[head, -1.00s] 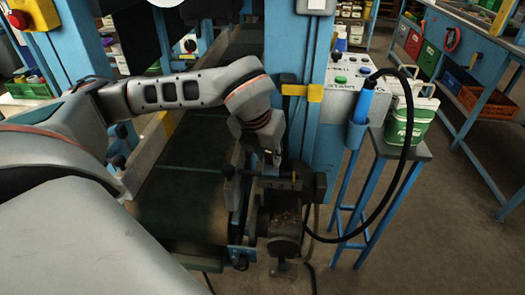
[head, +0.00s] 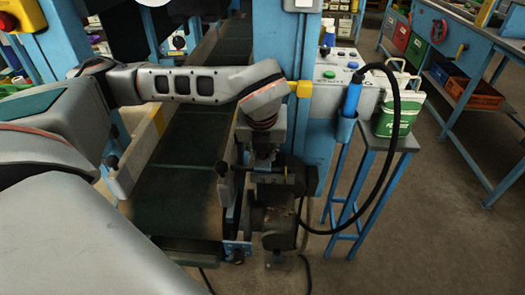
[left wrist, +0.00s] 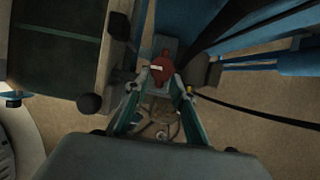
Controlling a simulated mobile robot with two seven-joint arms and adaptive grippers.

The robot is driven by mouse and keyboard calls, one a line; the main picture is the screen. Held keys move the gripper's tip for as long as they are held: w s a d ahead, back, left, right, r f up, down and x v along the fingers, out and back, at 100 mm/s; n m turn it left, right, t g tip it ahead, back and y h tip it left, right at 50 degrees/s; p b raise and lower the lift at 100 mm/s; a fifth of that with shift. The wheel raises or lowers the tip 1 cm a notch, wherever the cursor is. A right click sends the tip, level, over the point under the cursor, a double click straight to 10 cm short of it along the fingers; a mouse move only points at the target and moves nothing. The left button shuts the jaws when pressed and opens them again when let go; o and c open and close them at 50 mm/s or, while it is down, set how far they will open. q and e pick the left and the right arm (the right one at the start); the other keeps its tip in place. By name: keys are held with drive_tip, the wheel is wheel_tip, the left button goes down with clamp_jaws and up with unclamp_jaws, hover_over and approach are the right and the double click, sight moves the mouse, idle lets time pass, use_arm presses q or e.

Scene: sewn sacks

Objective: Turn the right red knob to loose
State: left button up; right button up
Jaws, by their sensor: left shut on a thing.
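The red knob (left wrist: 161,67) shows in the left wrist view, with a pale line across its face. My left gripper (left wrist: 162,78) is shut on it, one finger on each side. In the head view my left gripper (head: 264,150) points down at the fitting beside the conveyor's end, above the grey motor; the knob is mostly hidden there by the gripper. My right gripper is not in view.
The green conveyor belt (head: 185,165) runs left of the gripper. A blue post and a control box (head: 335,85) stand behind it. A black hose (head: 394,150) loops down at the right. A green and white canister (head: 393,110) stands on a small stand. Open floor lies at front right.

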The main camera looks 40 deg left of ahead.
use_arm(q)
drive_tip(key=o, duration=1.1)
drive_tip(key=shift+r, duration=0.1)
drive_tip(key=v, duration=1.1)
drive_tip(key=shift+r, duration=0.4)
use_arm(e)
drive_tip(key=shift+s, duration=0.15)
use_arm(q)
drive_tip(key=shift+s+d, duration=0.1)
drive_tip(key=shift+d, duration=0.05)
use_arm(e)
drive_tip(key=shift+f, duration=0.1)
